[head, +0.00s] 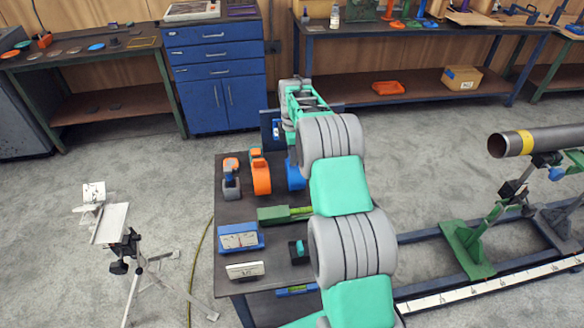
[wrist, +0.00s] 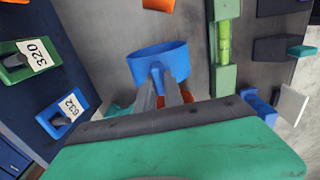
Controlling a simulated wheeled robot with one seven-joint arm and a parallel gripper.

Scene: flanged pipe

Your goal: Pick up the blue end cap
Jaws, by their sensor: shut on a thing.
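The blue end cap (wrist: 158,62) is in the upper middle of the wrist view, a shallow rounded piece. The two grey fingers of my gripper (wrist: 166,88) reach its near side and are shut on it. Whether it touches the dark tabletop (wrist: 190,25) beneath cannot be told. In the head view, a blue piece that looks like this cap (head: 295,176) shows at the left edge of my arm. My gripper is hidden behind my arm there.
A green tool (wrist: 223,45) lies right of the cap in the wrist view. An orange clamp-like piece (head: 261,174) stands beside it in the head view. Tagged holders (wrist: 32,55) line a blue panel. A steel pipe (head: 540,140) rests on stands at right.

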